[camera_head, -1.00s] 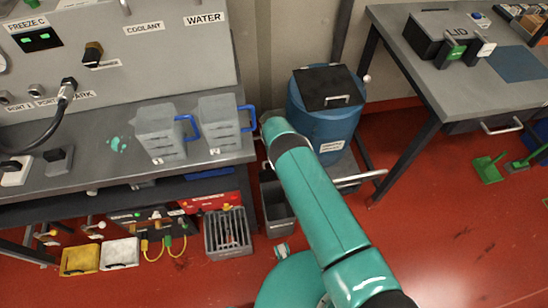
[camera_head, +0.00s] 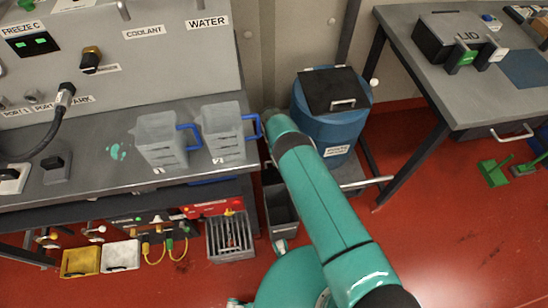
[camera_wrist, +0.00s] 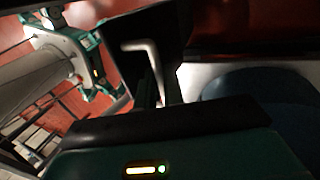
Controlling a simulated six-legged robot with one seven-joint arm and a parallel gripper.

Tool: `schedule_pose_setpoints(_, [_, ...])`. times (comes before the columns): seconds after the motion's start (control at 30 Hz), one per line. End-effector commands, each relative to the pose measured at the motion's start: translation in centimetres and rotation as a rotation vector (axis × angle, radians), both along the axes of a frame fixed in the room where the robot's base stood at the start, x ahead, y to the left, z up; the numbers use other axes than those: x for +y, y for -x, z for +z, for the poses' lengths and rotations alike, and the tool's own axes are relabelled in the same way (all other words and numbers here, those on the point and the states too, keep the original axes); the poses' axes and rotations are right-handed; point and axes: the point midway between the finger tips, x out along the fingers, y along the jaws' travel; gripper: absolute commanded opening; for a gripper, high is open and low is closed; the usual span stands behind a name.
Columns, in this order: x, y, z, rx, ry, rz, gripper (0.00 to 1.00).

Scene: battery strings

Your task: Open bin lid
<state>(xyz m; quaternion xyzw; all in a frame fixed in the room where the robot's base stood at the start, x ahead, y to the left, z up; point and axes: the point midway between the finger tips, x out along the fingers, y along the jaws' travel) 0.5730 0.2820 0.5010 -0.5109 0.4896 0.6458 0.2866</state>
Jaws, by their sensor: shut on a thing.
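The blue round bin (camera_head: 322,130) stands against the wall in the head view. Its black lid (camera_head: 325,84) lies flat on top, with a pale handle (camera_head: 343,103) clear of any gripper. My teal arm reaches up past the bin's left side; its far end is hidden there, so my gripper does not show in the head view. In the wrist view my gripper (camera_wrist: 158,97) is shut on a pale bent bar (camera_wrist: 146,58) beside a dark panel. I cannot tell what the bar belongs to. A blue rounded surface (camera_wrist: 265,84) shows at the right, probably the bin.
A grey open-topped bin (camera_head: 282,212) stands on the floor left of my arm. Two grey jugs (camera_head: 160,142) (camera_head: 222,135) stand on the left bench. A metal rail (camera_head: 375,183) sticks out below the blue bin. The right table (camera_head: 455,90) holds boxes.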

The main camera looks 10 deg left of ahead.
Motion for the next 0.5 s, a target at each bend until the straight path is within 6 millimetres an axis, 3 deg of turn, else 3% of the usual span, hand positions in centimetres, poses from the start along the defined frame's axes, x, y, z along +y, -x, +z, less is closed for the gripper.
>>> schedule_pose_setpoints(0.2, [0.23,-0.28,0.32,-0.005,-0.004,0.000,0.00])
schedule_pose_setpoints(0.23, [0.25,-0.30,0.33,-0.005,-0.004,0.000,0.15])
schedule_pose_setpoints(0.3, [0.25,-0.31,0.30,-0.004,-0.004,0.000,0.29])
schedule_pose_setpoints(0.5, [0.22,-0.32,0.18,-0.003,-0.003,-0.001,0.32])
